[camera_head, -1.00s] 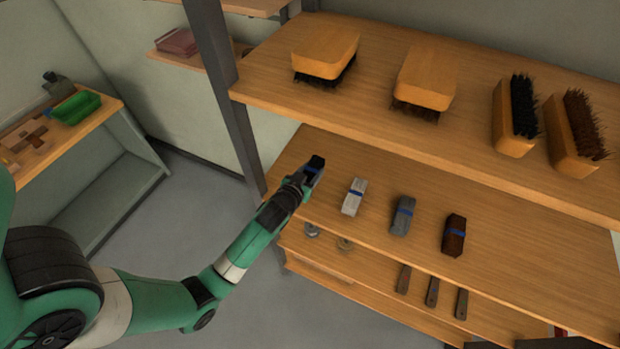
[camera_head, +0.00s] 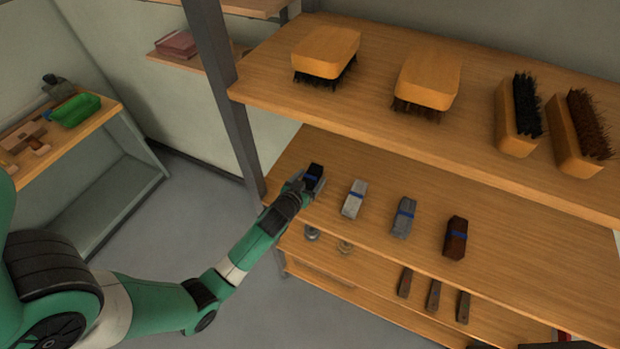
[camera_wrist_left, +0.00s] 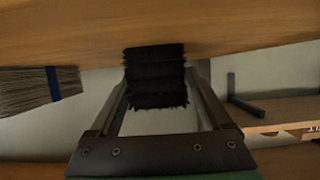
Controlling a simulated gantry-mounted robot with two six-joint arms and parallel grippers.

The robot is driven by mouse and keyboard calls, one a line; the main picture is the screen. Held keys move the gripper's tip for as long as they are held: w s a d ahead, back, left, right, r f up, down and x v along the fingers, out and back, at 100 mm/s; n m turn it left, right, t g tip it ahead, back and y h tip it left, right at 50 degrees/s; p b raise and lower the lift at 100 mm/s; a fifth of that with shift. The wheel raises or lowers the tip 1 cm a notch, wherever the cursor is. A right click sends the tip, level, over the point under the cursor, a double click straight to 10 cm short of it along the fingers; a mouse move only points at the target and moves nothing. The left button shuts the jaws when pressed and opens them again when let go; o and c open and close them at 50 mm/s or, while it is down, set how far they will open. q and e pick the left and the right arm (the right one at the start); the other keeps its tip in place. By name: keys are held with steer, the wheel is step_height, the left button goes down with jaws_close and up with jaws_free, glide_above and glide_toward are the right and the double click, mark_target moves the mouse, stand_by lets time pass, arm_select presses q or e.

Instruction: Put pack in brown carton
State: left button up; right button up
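The black bristle pack (camera_head: 314,172) with a blue band is at the left end of the middle shelf. My left gripper (camera_head: 303,184) is shut on it, with one finger on each side. In the left wrist view the black pack (camera_wrist_left: 157,78) sits between the fingertips, seen end-on. I cannot tell whether it touches the shelf. A pale pack (camera_head: 355,198), a grey pack (camera_head: 404,217) and a brown pack (camera_head: 455,237), all blue-banded, lie to its right. A banded pack (camera_wrist_left: 35,90) also shows in the left wrist view. I cannot make out a brown carton.
The upper shelf (camera_head: 380,103) above holds brushes, including a wooden brush (camera_head: 326,52). A dark upright post (camera_head: 225,95) stands left of my gripper. Below are several dark handles (camera_head: 433,295). A side table at left holds a green tray (camera_head: 76,110).

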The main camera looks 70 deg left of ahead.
arm_select(q)
steer(key=shift+s, duration=0.1)
steer(key=v, duration=1.1)
steer(key=shift+d+p, duration=0.1)
steer(key=shift+p, duration=0.25)
steer(key=shift+s+d+r, duration=0.1)
steer(key=shift+o, duration=0.4)
